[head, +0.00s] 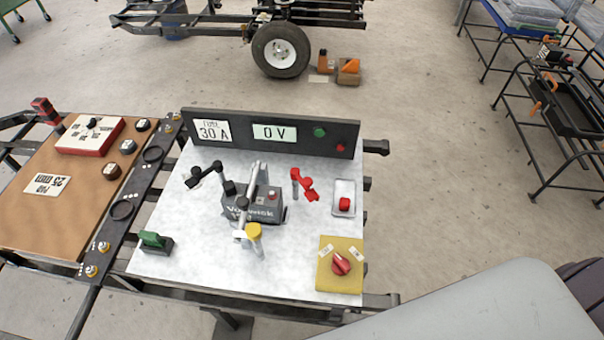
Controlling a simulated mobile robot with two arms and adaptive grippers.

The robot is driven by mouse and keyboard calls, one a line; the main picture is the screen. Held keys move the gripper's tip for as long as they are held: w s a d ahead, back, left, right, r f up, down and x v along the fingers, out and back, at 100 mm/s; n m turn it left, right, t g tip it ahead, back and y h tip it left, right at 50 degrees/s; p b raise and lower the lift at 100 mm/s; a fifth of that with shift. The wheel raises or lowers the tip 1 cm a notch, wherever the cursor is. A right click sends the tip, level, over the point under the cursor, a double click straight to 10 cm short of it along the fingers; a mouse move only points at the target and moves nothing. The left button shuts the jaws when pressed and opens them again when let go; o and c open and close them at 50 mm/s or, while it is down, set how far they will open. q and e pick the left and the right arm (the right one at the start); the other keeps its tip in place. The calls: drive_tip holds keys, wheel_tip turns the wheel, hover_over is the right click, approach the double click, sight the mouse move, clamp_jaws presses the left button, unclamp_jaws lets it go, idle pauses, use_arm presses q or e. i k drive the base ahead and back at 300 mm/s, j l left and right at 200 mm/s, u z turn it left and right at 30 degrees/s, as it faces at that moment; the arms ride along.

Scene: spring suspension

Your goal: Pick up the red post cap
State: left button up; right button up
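A small red cap (344,204) lies in a shallow light-grey tray (343,187) on the right side of the white worktop. I take it to be the red post cap. A dark grey battery (265,208) stands mid-worktop, with a small red piece (272,195) on its top. A silver bar with a yellow knob (254,231) crosses the battery. Neither of my grippers is in view.
A red clamp (305,185) stands between battery and tray; a black clamp (206,174) is at left. A yellow plate with a red rotary switch (340,263) sits in front of the tray. A meter panel (270,133) borders the back.

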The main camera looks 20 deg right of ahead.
sight(345, 205)
drive_tip(key=z, duration=0.95)
